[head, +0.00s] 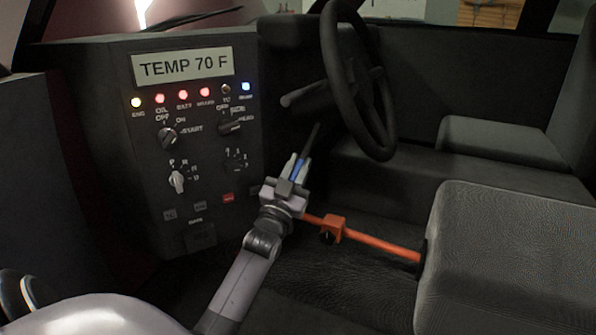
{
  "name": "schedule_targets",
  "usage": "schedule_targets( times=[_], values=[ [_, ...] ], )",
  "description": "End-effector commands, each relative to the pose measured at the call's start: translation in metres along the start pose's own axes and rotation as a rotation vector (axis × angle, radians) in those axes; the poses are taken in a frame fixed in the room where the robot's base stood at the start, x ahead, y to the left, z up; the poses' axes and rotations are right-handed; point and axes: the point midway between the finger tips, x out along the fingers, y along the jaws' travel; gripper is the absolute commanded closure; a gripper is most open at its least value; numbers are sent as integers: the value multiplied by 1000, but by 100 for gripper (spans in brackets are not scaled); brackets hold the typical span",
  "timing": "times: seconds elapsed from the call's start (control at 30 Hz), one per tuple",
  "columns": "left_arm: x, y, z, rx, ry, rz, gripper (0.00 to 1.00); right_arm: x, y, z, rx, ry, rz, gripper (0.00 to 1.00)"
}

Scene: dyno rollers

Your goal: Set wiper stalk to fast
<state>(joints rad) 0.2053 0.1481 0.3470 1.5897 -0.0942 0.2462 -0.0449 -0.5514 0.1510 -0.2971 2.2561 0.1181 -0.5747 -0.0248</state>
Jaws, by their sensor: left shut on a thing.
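My left gripper (301,164) is below the steering wheel (362,85), with its fingers pointing up. It is shut on the lower end of a thin dark stalk (315,135) that slants up toward the steering column. A thicker grey stalk (303,95) sticks out to the left from the column, above the gripper and apart from it. No label shows on either stalk, so I cannot tell for sure which is the wiper stalk or its setting. My right gripper is not in view.
A dark panel (205,215) with knobs, lights and a display (183,67) reading TEMP 70 F stands left of the gripper. An orange bar (375,245) with a block runs from near the gripper to the grey seat (510,260). The dark floor lies below.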

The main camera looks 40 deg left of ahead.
Motion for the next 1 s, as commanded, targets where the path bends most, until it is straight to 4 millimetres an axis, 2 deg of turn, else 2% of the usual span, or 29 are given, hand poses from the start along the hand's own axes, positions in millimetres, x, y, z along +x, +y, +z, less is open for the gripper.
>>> schedule_targets(
  times=[0.27,0.3,0.37,0.73,1.0],
  values=[
    [0,0,1,-1,-2,1,100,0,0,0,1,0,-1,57],
    [0,0,1,-1,-2,1,68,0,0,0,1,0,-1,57],
    [0,0,1,-1,-2,1,52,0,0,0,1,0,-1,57],
    [-4,0,1,-1,-2,1,52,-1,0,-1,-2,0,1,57],
    [-40,0,1,-2,-4,1,52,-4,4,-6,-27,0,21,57]
  ],
)
